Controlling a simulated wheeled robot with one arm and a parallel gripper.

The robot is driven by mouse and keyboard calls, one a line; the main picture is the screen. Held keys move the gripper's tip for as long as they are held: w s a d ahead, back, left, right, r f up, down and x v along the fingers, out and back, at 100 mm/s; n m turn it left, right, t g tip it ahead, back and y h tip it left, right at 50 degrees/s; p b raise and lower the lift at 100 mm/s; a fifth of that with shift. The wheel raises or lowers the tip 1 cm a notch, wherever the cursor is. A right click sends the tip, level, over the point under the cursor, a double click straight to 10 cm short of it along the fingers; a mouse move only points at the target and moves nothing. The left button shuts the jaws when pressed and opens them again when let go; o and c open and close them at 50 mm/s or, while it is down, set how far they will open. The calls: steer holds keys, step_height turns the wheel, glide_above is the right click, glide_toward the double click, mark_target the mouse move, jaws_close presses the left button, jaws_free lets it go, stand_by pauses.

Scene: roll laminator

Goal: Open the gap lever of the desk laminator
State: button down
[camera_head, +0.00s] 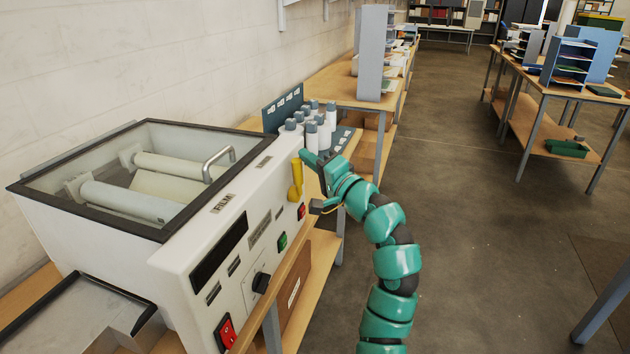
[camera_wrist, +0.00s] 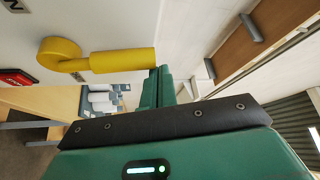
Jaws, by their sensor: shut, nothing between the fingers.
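My gripper (camera_head: 307,157) is at the bar's upper free end. In the wrist view my gripper's fingers (camera_wrist: 161,72) are shut and empty, right beside that end. I cannot tell whether they touch it.
The panel has a red switch (camera_head: 225,332), a black knob (camera_head: 261,282), a green button (camera_head: 282,241) and a red button (camera_head: 301,212). White bottles with grey caps (camera_head: 313,125) stand on the bench behind my gripper.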

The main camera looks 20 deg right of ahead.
mark_target(296, 164)
steer(key=s+n+b, duration=0.1)
steer(key=b, duration=0.1)
steer(key=a+f+n+y+b, duration=0.1)
steer(key=b, duration=0.1)
steer(key=s+n+y+b, duration=0.1)
steer(key=b, duration=0.2)
steer(key=shift+s+a+f+n+t, duration=0.2)
steer(key=shift+s+a+n+t, duration=0.1)
steer(key=shift+a+n, duration=0.1)
steer(key=n+b, duration=0.1)
steer(key=s+n+y+b, duration=0.1)
steer(key=b, duration=0.1)
steer(key=shift+a, duration=0.3)
steer(key=shift+r, duration=0.1)
